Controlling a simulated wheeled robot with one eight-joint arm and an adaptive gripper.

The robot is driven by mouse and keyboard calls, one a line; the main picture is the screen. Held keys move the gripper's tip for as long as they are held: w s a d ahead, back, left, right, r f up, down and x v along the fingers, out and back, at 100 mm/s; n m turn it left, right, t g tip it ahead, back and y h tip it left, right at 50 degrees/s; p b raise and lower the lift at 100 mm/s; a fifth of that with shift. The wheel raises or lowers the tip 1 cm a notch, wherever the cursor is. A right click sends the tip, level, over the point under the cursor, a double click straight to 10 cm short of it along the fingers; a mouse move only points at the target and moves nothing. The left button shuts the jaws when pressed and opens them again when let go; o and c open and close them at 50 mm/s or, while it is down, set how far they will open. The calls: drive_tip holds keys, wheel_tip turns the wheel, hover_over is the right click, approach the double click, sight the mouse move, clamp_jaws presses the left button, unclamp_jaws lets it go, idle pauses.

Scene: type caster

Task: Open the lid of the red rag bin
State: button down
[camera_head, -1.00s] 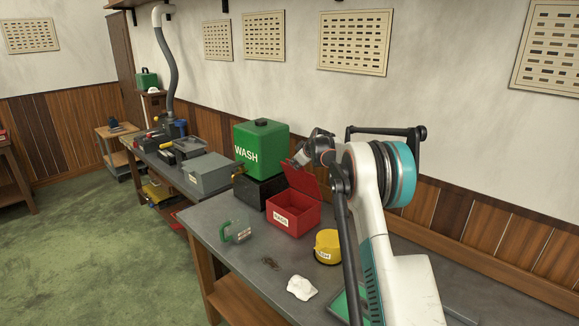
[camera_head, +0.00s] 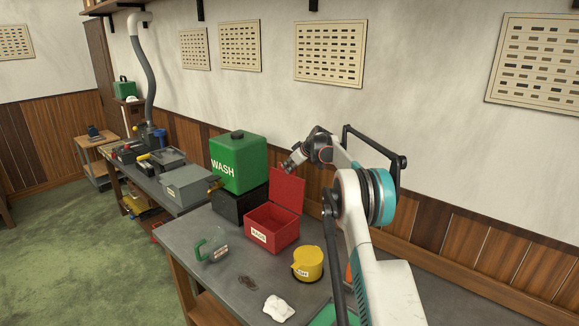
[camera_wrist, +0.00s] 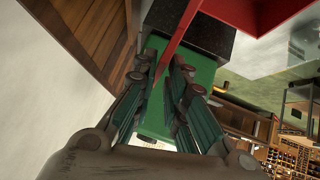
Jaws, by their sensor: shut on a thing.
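The red rag bin (camera_head: 258,234), with a white label on its front, stands on the grey bench. Its lid (camera_head: 288,190) is raised and stands roughly upright at the back of the box, leaving the top open. My gripper (camera_head: 289,167) is at the lid's upper edge. In the wrist view, the lid shows nearly edge-on as a thin red strip (camera_wrist: 186,38) running between the fingers of my gripper (camera_wrist: 168,76), which are shut on it. The bin (camera_wrist: 275,14) is at the top right there. The exact contact is partly hidden by the fingers.
A green WASH container (camera_head: 238,163) on a black block (camera_head: 238,205) stands close left of the bin. A yellow tin (camera_head: 308,264), a green-handled mug (camera_head: 212,246) and a white rag (camera_head: 278,308) lie in front. The wall (camera_head: 400,70) is close behind.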

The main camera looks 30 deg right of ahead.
drive_tip(key=shift+d+f, duration=0.15)
drive_tip(key=c, duration=1.9)
unclamp_jaws()
drive_tip(key=shift+o, duration=0.6)
drive_tip(key=shift+w+d+f, duration=0.1)
drive_tip(key=v, duration=1.2)
